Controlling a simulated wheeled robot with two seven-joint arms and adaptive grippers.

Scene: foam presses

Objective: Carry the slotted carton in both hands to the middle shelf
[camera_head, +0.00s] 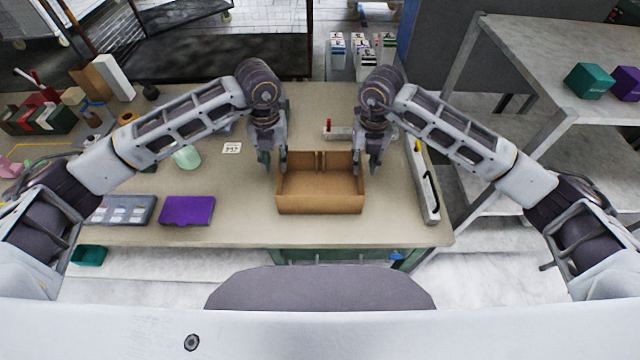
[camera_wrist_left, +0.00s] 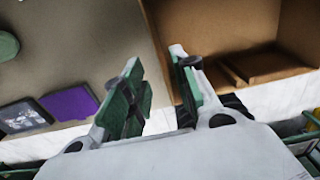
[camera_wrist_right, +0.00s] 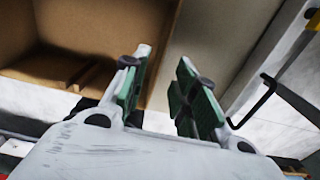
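The slotted carton (camera_head: 320,204) is an open brown box with slots in its back wall, sitting upright near the front of the table. My left gripper (camera_head: 272,165) is at its left wall, fingers pointing down. In the left wrist view the open fingers (camera_wrist_left: 155,95) stand on either side of the carton wall (camera_wrist_left: 158,40). My right gripper (camera_head: 368,168) is at the right wall. In the right wrist view its open fingers (camera_wrist_right: 160,92) also straddle the wall (camera_wrist_right: 170,40). Contact cannot be told. A shelf rack (camera_head: 545,35) stands at the right, with boards below its top.
A purple box (camera_head: 187,210), a grey tray (camera_head: 124,209) and a pale green cup (camera_head: 187,157) are on the table's left. A long grey bar (camera_head: 424,185) lies right of the carton. Teal (camera_head: 588,80) and purple (camera_head: 626,83) boxes stand on the rack's top.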

